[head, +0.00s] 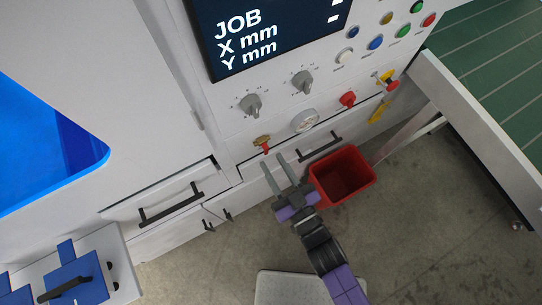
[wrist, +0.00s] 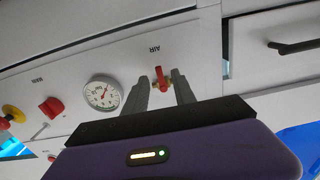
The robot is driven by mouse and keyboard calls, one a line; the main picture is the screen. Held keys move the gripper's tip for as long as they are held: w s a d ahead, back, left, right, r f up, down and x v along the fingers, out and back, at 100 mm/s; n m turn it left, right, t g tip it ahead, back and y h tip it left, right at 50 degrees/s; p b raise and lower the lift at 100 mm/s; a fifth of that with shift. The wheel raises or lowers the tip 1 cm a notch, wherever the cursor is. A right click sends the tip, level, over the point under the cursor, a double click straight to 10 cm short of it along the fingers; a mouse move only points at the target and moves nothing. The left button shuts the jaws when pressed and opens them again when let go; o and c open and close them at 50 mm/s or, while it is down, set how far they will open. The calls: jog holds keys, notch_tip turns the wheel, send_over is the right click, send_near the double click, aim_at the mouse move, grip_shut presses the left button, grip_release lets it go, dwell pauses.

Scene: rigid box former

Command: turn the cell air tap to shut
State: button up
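The cell air tap (head: 262,142) is a small brass valve with a red lever on the white machine front, below the left grey knob. In the wrist view the tap's red lever (wrist: 160,74) points nearly straight up the picture, towards an upside-down AIR label (wrist: 155,49). The brass body shows under the lever. My gripper (head: 273,158) is open, its two grey fingers pointing at the panel just below the tap. In the wrist view my gripper (wrist: 160,78) has one finger on each side of the tap, with gaps visible. I cannot tell how deep the fingers reach.
A round white gauge (head: 304,120) is beside the tap, with a red knob (head: 347,99) farther right. A drawer handle (head: 320,146) and a red bin (head: 342,175) are below right. Another drawer handle (head: 171,204) is at lower left.

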jog(key=shift+b+v, duration=0.35)
jog(key=shift+v, duration=2.35)
jog(key=shift+f, duration=0.1)
jog(key=s+d+r+m+h, duration=0.6)
jog(key=s+d+r+h, duration=0.4)
jog(key=s+d+r, duration=0.5)
jog(key=s+d, duration=0.1)
jog(key=d, duration=0.2)
jog(key=shift+m, duration=0.3)
